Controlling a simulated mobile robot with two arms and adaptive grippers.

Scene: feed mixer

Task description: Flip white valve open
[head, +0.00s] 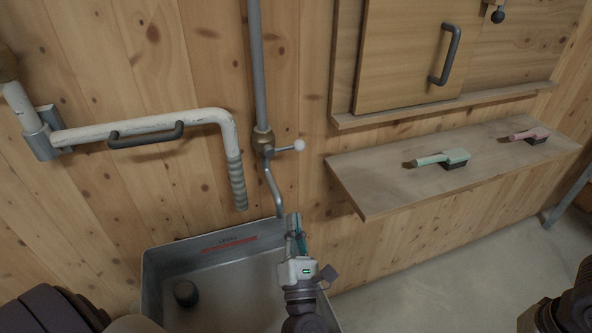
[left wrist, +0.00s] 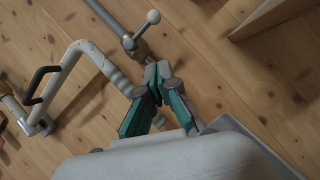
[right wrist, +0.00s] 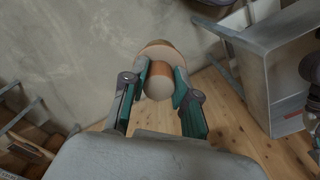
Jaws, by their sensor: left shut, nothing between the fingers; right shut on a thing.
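The white valve lever with its round white knob (head: 299,145) sticks out to the right from a brass fitting (head: 263,141) on the vertical grey pipe, roughly crosswise to it. The white knob also shows in the left wrist view (left wrist: 153,16). My left gripper (head: 292,222) is shut and empty, below the valve, in front of the lower pipe and the bin's back edge. It is apart from the knob; its closed tips (left wrist: 155,72) show below the valve in the left wrist view. My right gripper (right wrist: 160,75) is shut on a round, brown cylinder with a pale end (right wrist: 158,86).
A metal bin (head: 205,245) stands below the valve. A white bent pipe with a grey grip (head: 237,185) and a dark handle (head: 146,133) is on the left. A wooden shelf (head: 375,185) with two brushes juts out on the right.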

